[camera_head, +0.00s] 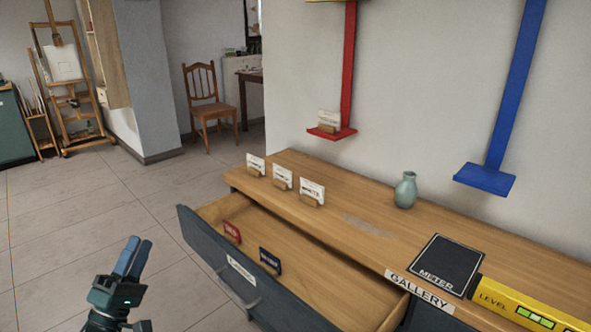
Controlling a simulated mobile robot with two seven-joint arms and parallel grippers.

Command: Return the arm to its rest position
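My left gripper (134,256) shows at the lower left in the head view, fingers pointing up, over the tiled floor. Its two blue-grey fingers lie side by side, with nothing visible held between them. It is to the left of the open drawer (232,276) and apart from it. My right gripper is not in view.
The open drawer holds a red card (232,232) and a dark card (270,261). The wooden counter (360,240) carries several white cards, a green vase (405,190), a black meter pad (437,264) and a yellow level (520,306).

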